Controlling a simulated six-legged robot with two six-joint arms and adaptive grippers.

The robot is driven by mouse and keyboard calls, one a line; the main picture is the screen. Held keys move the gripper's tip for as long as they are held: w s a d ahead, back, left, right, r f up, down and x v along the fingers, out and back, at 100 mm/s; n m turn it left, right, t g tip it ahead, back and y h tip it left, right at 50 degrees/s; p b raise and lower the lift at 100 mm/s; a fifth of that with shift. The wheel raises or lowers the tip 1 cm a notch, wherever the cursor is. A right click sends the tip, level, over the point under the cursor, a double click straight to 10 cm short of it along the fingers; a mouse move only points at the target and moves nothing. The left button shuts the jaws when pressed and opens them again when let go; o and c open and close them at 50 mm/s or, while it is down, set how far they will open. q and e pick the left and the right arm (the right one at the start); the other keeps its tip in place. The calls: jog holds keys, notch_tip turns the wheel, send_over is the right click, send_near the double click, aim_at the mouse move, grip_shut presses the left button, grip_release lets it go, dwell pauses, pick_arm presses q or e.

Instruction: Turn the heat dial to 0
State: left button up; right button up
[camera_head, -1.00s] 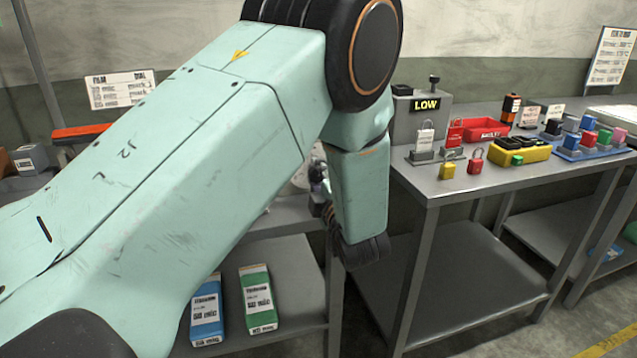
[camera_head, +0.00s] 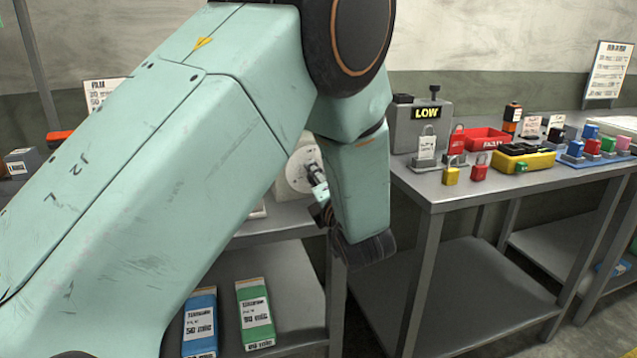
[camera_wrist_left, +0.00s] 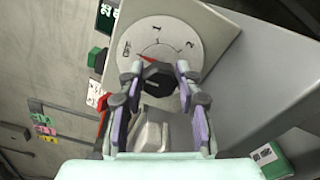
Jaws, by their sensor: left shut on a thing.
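The heat dial (camera_wrist_left: 159,35) is a round pale plate with dark marks and numerals on a light panel. Its black knob (camera_wrist_left: 158,80) sits between my left gripper's fingers (camera_wrist_left: 160,84). The fingers are shut on the knob from both sides. A small red mark shows by the knob's upper left, but I cannot read the setting surely. In the head view, the pale dial plate (camera_head: 294,172) shows partly behind my left arm, with my left gripper (camera_head: 318,187) at its right edge. My right gripper is out of view.
A grey bench (camera_head: 434,190) at right holds a box reading LOW (camera_head: 421,127), padlocks, a red tray (camera_head: 487,139) and a yellow tray (camera_head: 522,161). Blue (camera_head: 200,325) and green (camera_head: 256,315) cartons stand on the lower shelf. My arm covers much of the left side.

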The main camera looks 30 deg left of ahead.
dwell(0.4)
pick_arm(q)
jog(key=o, duration=1.2)
jog(key=shift+c, duration=0.2)
